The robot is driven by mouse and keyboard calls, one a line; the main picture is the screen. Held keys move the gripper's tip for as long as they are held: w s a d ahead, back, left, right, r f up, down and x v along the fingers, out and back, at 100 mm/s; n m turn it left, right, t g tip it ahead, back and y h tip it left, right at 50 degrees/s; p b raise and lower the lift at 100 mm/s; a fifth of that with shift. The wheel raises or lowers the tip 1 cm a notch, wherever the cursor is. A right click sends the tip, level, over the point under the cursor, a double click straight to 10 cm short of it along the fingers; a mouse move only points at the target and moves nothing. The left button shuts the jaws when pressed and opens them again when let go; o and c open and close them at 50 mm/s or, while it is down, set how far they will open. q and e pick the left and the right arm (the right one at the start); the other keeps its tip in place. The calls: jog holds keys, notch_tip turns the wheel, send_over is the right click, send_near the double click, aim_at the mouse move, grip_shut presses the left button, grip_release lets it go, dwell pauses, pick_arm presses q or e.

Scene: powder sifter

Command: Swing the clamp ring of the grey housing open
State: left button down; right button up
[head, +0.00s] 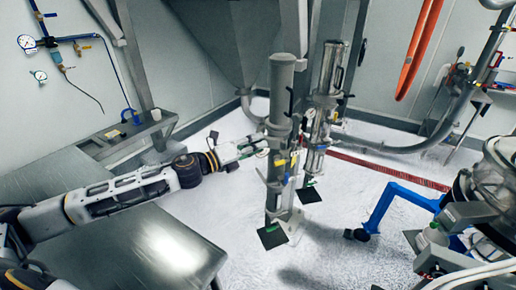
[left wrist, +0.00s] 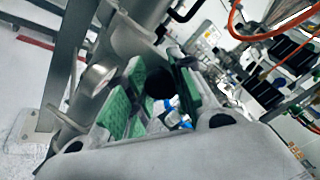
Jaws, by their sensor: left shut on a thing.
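The grey housing (head: 280,95) is a tall upright metal cylinder in the middle of the head view. A clamp ring (head: 277,128) sits around its middle, with small fittings beside it. My left gripper (head: 262,151) reaches in from the left and meets the housing just below this ring. In the left wrist view its green-padded fingers (left wrist: 155,92) are closed around a dark round part (left wrist: 159,84) close to the grey metal. Which part of the clamp this is, and whether the ring is ajar, I cannot tell. My right gripper does not show.
A second upright cylinder (head: 328,90) stands close behind to the right. A steel table (head: 130,250) lies under my left arm. A blue frame (head: 385,205) and a glass-and-metal machine (head: 495,175) stand at the right. The white floor (head: 330,265) in front is mostly clear.

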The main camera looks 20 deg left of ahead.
pick_arm(q)
jog(key=shift+a, duration=0.3)
dwell(0.4)
jog(key=c, duration=1.2)
grip_release()
jog(key=shift+v, duration=3)
jog(key=shift+v, duration=2.95)
jog(key=shift+a, duration=0.2)
jog(key=shift+r, duration=0.15)
notch_tip(320, 180, up, 9)
jog(key=p, duration=0.8)
jog(key=shift+p, duration=0.4)
